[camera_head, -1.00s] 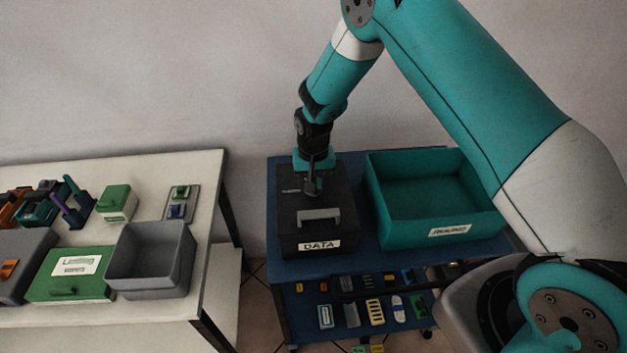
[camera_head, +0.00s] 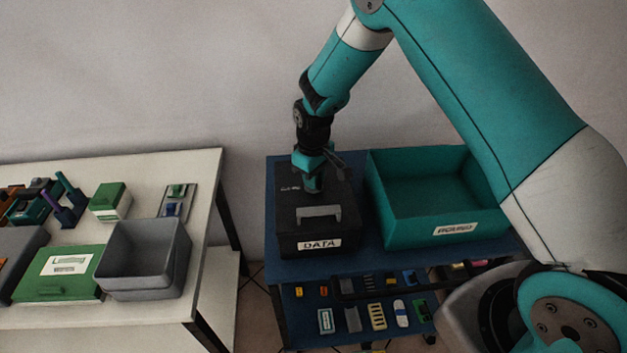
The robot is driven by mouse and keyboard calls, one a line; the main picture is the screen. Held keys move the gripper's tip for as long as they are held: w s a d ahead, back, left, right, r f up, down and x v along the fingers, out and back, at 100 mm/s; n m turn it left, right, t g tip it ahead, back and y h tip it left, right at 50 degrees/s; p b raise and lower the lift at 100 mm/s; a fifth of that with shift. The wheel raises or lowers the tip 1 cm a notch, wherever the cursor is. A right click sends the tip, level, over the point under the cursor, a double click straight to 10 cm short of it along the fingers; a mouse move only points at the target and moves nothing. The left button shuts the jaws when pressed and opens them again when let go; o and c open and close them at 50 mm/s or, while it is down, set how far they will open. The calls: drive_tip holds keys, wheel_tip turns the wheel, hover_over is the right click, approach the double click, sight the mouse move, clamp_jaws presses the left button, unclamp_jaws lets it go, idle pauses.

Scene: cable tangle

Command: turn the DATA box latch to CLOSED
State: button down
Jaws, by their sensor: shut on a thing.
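The DATA box (camera_head: 290,225) is a black lidded box with a white DATA label on its front and a grey handle (camera_head: 319,212) on its lid. It stands at the left of the blue cart. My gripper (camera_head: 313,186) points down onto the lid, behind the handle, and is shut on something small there. The latch is hidden by the gripper, so its position cannot be read. A small pale marking (camera_head: 290,188) shows on the lid left of the gripper.
A teal open bin (camera_head: 400,223) stands right of the DATA box on the blue cart (camera_head: 365,254). Small parts lie on the shelf below. A white table (camera_head: 205,200) at the left holds a grey bin (camera_head: 140,275) and green boxes.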

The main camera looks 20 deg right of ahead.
drive_tip(key=n+b, duration=0.1)
drive_tip(key=n, duration=0.3)
drive_tip(key=shift+n, duration=0.3)
drive_tip(key=n+b, duration=0.1)
drive_tip(key=n, duration=0.3)
drive_tip(key=shift+n, duration=0.3)
drive_tip(key=c, duration=1.2)
unclamp_jaws()
drive_tip(key=shift+o, duration=0.2)
drive_tip(key=shift+r, duration=0.1)
wheel_tip(320, 180, up, 17)
drive_tip(key=b, duration=0.2)
drive_tip(key=shift+r, duration=0.15)
